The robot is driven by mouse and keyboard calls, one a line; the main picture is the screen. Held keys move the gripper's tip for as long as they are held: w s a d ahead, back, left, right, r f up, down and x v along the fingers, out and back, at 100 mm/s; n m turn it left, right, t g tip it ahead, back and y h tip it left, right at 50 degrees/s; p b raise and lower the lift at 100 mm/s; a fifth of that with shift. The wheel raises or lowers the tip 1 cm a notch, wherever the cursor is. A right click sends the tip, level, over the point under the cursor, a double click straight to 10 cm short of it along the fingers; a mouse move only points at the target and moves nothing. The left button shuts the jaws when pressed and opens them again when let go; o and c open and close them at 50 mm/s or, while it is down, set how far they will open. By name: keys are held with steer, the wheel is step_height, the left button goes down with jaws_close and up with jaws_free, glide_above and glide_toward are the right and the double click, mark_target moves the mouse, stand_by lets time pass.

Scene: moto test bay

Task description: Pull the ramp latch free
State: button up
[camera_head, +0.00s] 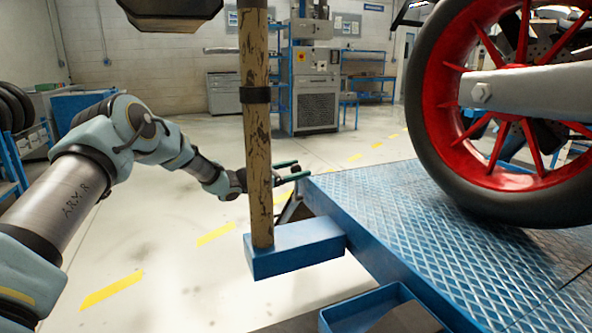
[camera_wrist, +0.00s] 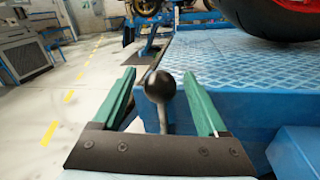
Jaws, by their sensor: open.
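The ramp latch shows in the wrist view as a black ball knob (camera_wrist: 159,87) on a short grey rod, beside the corner of the blue ramp platform (camera_wrist: 240,75). My gripper (camera_wrist: 158,73) is open, with one green finger on each side of the knob. Gaps show between the knob and both fingers, so it is not gripped. A worn wooden post (camera_head: 258,140) hides part of my wrist there.
The post stands on a blue block (camera_head: 295,248) beside the platform. A motorcycle wheel (camera_head: 510,90) with red spokes rests on the platform. A blue tray (camera_head: 352,312) is at the bottom. Floor to the left is clear.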

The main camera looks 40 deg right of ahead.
jaws_close()
stand_by(0.6)
stand_by(0.8)
